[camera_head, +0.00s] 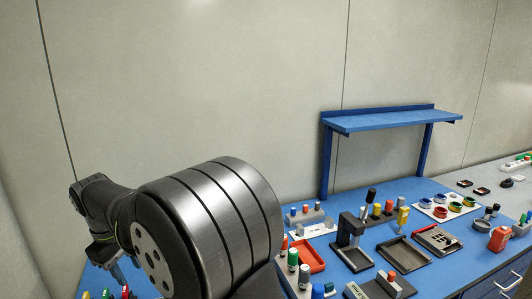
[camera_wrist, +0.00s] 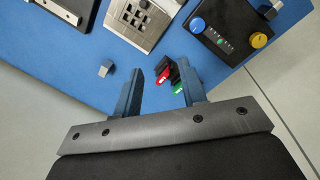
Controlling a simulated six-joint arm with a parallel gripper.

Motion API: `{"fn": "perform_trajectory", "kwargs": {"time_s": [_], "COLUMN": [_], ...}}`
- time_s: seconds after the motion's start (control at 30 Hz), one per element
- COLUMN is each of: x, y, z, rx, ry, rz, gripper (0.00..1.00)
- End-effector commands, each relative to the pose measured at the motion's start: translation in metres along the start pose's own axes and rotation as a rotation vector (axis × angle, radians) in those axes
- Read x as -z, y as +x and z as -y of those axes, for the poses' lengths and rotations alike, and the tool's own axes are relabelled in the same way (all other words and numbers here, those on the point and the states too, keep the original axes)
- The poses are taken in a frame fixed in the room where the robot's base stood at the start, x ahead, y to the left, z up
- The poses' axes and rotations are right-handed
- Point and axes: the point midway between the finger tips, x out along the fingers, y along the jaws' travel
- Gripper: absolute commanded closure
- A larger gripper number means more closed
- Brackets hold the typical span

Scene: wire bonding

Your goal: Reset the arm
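My gripper (camera_wrist: 158,92) shows in the wrist view with its two blue-grey fingers spread apart, open and empty. It is above the edge of the blue bench (camera_wrist: 75,75). A red-and-black piece (camera_wrist: 162,73) and a green-and-black piece (camera_wrist: 178,86) lie below, seen between and beside the fingers. Whether the fingers touch them cannot be told, but nothing is clamped. In the head view my arm fills the lower left, reaching left. The gripper is mostly hidden there, low at the left edge of the arm.
In the wrist view a metal plate with square holes (camera_wrist: 138,18), a black box with knobs (camera_wrist: 221,35) and a small grey block (camera_wrist: 105,68) lie on the bench. In the head view a blue shelf (camera_head: 390,120) stands behind several fixtures, including a black press stand (camera_head: 350,242).

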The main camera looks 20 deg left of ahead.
Motion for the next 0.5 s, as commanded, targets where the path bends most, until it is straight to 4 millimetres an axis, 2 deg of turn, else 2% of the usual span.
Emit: {"fn": "perform_trajectory", "kwargs": {"time_s": [0.1,0.4,0.5], "x": [-0.011,-0.038,-0.025], "y": [0.004,0.014,0.011], "z": [-0.022,-0.067,-0.049], "rx": [-0.001,-0.006,-0.004], "ry": [0.071,0.226,0.169], "rz": [-0.026,-0.082,-0.066], "gripper": [0.62,0.62,0.62]}}
